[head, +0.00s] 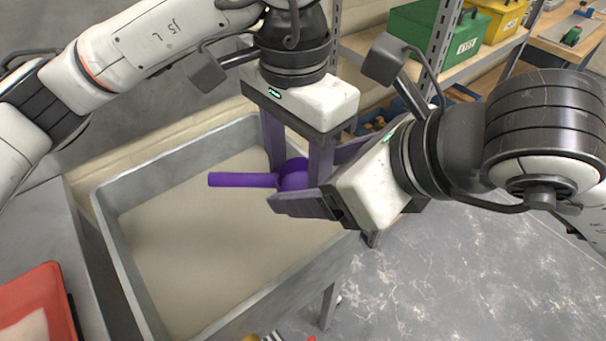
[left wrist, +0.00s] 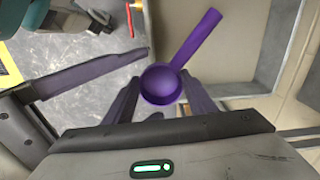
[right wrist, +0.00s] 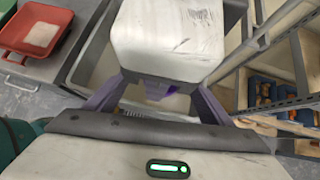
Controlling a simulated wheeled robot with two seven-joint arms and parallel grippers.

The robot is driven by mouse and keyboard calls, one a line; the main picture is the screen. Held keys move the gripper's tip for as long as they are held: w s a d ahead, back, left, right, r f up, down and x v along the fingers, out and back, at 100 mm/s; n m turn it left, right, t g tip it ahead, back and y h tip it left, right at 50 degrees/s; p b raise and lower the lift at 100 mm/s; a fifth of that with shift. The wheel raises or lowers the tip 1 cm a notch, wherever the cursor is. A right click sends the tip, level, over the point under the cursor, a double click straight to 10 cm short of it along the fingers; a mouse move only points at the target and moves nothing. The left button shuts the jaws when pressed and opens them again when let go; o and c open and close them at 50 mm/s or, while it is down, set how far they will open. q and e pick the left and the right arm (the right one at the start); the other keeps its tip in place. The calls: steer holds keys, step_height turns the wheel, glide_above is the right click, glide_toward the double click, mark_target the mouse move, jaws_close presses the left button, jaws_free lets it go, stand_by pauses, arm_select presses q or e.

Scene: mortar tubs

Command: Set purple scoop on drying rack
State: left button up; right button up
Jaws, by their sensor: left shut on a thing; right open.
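The purple scoop (head: 245,180) is held up above a grey tub, with its handle pointing left in the head view. My left gripper (head: 296,172) points down and is shut on the scoop's bowl. In the left wrist view the scoop (left wrist: 163,85) shows its round bowl between the fingers (left wrist: 160,95) and its handle pointing up and right. My right gripper (head: 290,200) is open close beside the bowl, its fingers around the left gripper's area; contact cannot be told. In the right wrist view the left gripper hides most of the scoop (right wrist: 160,89). I cannot make out a drying rack.
The grey tub (head: 110,235) holds a flat sandy layer. A red tray (head: 62,300) stands at the lower left. Shelving at the back carries a green box (head: 420,35) and a yellow box (head: 500,20). Speckled floor is open at the lower right.

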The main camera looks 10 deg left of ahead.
mark_target(301, 179)
steer(key=shift+x, duration=2)
steer(key=shift+c, duration=0.5)
steer(key=shift+s, duration=0.15)
steer(key=c, duration=1.1)
arm_select(q)
steer(key=o, duration=1.1)
arm_select(e)
steer(key=shift+c, duration=0.7)
arm_select(q)
steer(key=shift+o, duration=0.3)
steer(key=shift+s+d, duration=0.1)
arm_select(e)
steer(key=shift+w, duration=0.2)
